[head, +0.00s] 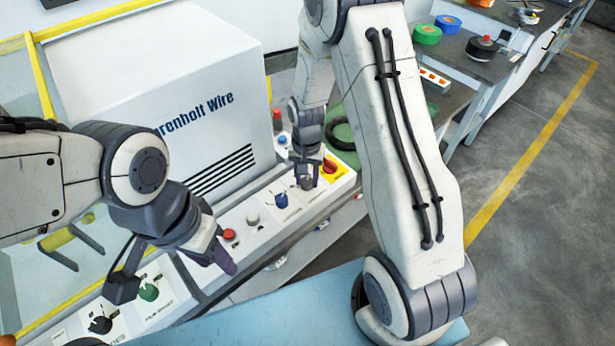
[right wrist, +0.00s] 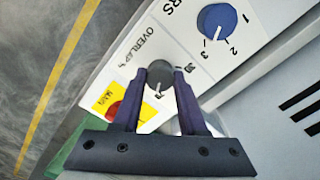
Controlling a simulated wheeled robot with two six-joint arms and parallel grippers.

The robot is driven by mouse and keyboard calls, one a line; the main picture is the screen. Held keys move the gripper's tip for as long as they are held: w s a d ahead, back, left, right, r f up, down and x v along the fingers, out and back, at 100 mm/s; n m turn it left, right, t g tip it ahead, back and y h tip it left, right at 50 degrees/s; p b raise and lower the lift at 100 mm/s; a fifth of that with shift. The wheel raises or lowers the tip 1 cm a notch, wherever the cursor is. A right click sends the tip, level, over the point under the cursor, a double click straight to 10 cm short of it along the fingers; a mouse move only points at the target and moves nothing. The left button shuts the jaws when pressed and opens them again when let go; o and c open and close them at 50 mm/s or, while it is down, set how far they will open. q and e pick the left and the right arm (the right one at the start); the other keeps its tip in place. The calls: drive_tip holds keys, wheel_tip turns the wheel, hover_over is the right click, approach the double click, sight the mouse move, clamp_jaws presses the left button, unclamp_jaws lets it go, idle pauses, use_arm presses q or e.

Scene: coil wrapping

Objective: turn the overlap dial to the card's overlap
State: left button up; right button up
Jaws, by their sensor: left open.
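The overlap dial (right wrist: 159,80) is a grey round knob beside the printed word OVERLAP in the right wrist view. In the head view the right gripper (head: 306,184) reaches down onto the panel's far end. My left gripper (head: 175,278) is open and empty above the near end of the panel. I cannot make out the card.
A blue layers dial (right wrist: 217,22) marked 1, 2, 3 is beside the overlap dial. A red switch on a yellow plate (head: 329,169) lies just beyond. The panel also carries a red button (head: 229,235), a green knob (head: 149,291) and a black knob (head: 100,324). A white machine housing (head: 160,90) rises behind.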

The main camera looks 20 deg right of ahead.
clamp_jaws()
drive_tip(key=shift+n, duration=0.3)
drive_tip(key=n, duration=0.5)
drive_tip(key=shift+p, duration=0.35)
drive_tip(key=n, duration=0.6)
drive_tip(key=shift+n, duration=0.3)
drive_tip(key=o, duration=0.9)
unclamp_jaws()
